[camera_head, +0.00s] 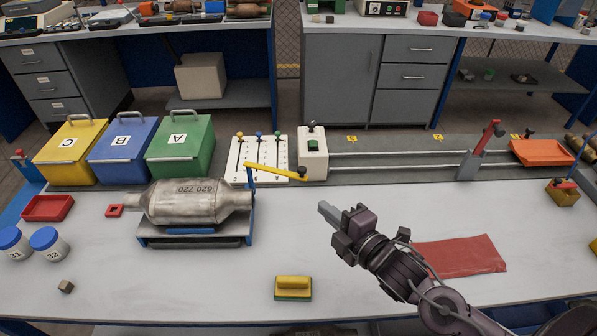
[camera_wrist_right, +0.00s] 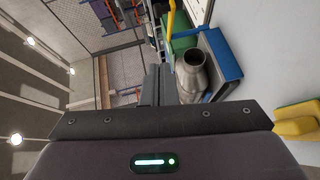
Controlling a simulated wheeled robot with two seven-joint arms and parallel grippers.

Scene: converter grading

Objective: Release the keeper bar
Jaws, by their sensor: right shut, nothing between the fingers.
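The keeper bar (camera_head: 276,171) is a yellow bar with a dark knob at its right end. It reaches right from a blue post at the right end of the cradle (camera_head: 195,241), apart from the converter's top. The grey metal converter (camera_head: 185,203), marked 620 720, lies in the cradle. In the right wrist view the converter's open end (camera_wrist_right: 194,62) and the yellow bar (camera_wrist_right: 171,18) show beyond the fingers. My right gripper (camera_head: 328,212) is shut and empty, to the right of and nearer than the bar's knob, not touching it. My left gripper is not in view.
Lidded bins, yellow (camera_head: 70,150), blue (camera_head: 122,150) and green (camera_head: 180,145), stand behind the converter. A lever panel (camera_head: 262,158) and a white box with a green button (camera_head: 312,155) stand behind the bar. A yellow-green block (camera_head: 293,288) and a red mat (camera_head: 460,257) lie in front.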

